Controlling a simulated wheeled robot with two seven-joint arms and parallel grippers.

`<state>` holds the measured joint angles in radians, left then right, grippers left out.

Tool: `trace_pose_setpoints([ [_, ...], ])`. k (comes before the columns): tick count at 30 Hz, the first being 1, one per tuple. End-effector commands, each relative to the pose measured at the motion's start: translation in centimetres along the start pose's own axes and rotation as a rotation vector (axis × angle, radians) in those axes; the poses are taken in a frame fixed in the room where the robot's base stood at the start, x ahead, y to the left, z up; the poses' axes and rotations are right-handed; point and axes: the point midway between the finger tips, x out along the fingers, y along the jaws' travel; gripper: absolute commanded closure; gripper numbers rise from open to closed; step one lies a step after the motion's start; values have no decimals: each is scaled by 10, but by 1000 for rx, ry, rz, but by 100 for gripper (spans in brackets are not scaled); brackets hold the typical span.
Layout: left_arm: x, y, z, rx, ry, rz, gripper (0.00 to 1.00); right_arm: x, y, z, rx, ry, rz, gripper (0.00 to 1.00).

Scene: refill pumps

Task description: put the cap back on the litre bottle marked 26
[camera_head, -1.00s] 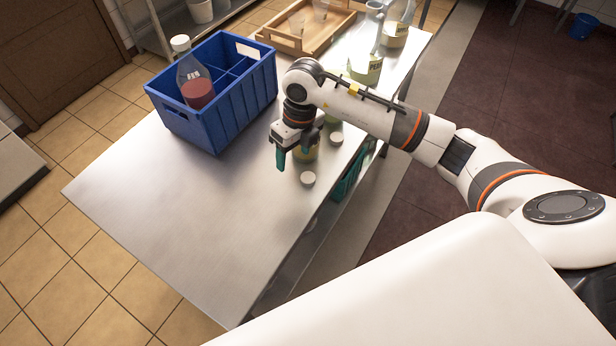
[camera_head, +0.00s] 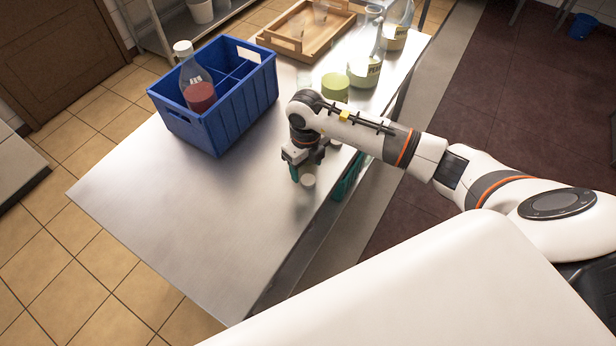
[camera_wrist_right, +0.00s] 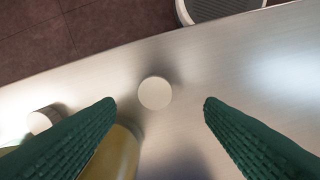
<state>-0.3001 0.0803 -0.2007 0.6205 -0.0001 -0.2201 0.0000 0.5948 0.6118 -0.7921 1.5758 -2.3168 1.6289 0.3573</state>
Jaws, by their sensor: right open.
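My right gripper (camera_head: 304,172) is open, pointing down low over the steel table. A round white cap (camera_head: 308,181) lies on the tabletop beside its fingertips. In the right wrist view the same cap (camera_wrist_right: 155,93) shows between the two spread green fingers, touching neither. A second white cap (camera_head: 335,145) lies close by; it also shows at the left of the wrist view (camera_wrist_right: 42,120). A yellowish rounded thing, perhaps a bottle (camera_wrist_right: 122,152), is partly hidden behind the left finger in the wrist view. I cannot read the number 26 anywhere. My left gripper is out of view.
A blue crate (camera_head: 226,117) holds a white-capped bottle with red liquid (camera_head: 200,92). A yellow-green container (camera_head: 335,86) and a labelled bottle (camera_head: 366,62) stand farther back, near a wooden tray (camera_head: 275,40). The table's near left part is bare; its right edge is close to the gripper.

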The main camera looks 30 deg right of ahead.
Motion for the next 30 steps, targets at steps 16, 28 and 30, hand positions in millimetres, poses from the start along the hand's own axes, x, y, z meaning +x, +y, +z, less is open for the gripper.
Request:
trace_pose_setpoints([
  [16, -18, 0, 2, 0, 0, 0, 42, 24, 4, 5, 2, -6, -2, 37],
  [28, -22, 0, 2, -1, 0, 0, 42, 55, 6, 4, 0, 0, 1, 37],
  [30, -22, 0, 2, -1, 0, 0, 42, 55, 6, 4, 0, 0, 1, 37],
])
